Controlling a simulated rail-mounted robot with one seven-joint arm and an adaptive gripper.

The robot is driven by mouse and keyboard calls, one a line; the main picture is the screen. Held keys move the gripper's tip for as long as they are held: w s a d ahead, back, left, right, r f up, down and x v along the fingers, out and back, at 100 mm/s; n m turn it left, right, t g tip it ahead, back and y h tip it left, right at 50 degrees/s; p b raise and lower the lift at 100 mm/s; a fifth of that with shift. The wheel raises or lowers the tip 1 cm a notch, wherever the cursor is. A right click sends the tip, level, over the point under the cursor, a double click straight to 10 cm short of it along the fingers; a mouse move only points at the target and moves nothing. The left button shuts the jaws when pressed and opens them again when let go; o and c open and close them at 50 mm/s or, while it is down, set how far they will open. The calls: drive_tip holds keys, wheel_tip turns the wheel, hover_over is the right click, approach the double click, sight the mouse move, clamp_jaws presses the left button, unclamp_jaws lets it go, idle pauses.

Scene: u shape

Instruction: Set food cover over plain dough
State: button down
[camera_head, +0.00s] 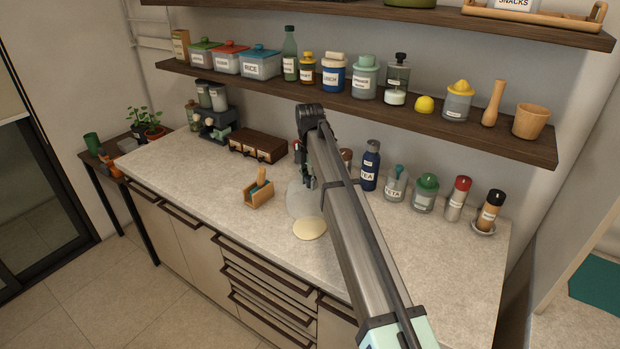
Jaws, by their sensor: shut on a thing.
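The plain dough (309,229) is a pale, flat round piece on the speckled countertop, near its front edge. The food cover (303,202) is a clear, greyish dome just behind the dough and seems to overlap its back edge in this view. I cannot tell whether the cover touches the counter or hangs above it. My gripper (300,172) is above the cover, shut on its top. My arm hides most of the gripper and the cover's right side.
A wooden holder (259,194) stands left of the cover. A dark brown drawer box (257,146) and a coffee machine (216,124) are behind. Several bottles and jars, including a blue bottle (370,166), line the back right. A loaded shelf (350,103) hangs above. The left front counter is clear.

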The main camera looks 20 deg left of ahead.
drive_tip(key=shift+f+b, duration=1.7)
drive_tip(key=shift+f, duration=3.5)
drive_tip(key=shift+f, duration=0.15)
drive_tip(key=c, duration=0.7)
unclamp_jaws()
drive_tip(key=shift+r+p, duration=1.85)
drive_tip(key=shift+r, duration=2.15)
